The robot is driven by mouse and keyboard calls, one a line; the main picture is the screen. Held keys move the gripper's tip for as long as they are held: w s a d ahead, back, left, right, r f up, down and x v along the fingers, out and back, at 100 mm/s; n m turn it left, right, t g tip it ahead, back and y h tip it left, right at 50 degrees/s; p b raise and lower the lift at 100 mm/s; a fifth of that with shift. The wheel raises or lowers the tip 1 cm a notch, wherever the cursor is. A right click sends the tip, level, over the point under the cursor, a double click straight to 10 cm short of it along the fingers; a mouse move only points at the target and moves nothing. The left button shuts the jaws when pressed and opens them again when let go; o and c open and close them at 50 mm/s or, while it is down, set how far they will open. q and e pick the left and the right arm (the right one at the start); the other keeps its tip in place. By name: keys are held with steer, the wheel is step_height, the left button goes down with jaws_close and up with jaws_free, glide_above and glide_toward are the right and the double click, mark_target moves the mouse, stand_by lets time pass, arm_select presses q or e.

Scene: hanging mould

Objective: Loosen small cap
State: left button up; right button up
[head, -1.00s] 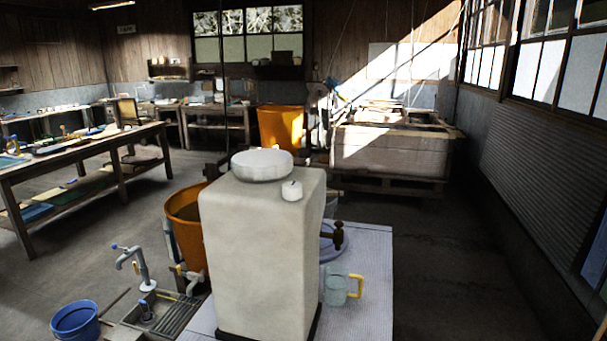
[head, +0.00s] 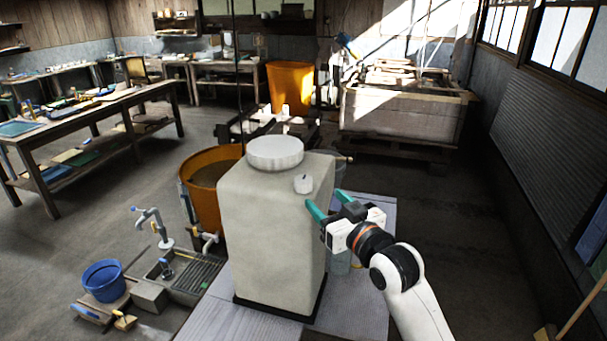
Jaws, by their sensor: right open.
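The small white cap (head: 303,184) sits on the top right of the tall cream tank (head: 268,235), in front of and to the right of the large white lid (head: 275,153). My right gripper (head: 313,208) is open and empty, with its teal fingers pointing up and left. The fingertips are close to the tank's upper right edge, a little below and right of the small cap in the picture. I cannot tell their exact distance from it. My left gripper is not in view.
An orange tub (head: 203,182) stands behind the tank on the left. A sink basin with a tap (head: 160,228) and a blue bucket (head: 104,280) are at lower left. A large wooden vat (head: 400,112) stands at the back right. The floor on the right is largely clear.

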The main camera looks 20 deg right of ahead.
mark_target(307, 184)
steer(key=w+p, duration=0.1)
steer(key=w, duration=0.2)
steer(key=w+a+p, duration=0.1)
steer(key=w, duration=0.3)
steer(key=w+a+p, duration=0.1)
steer(key=w, duration=0.2)
steer(key=shift+w+a, duration=0.1)
steer(key=shift+w, duration=0.3)
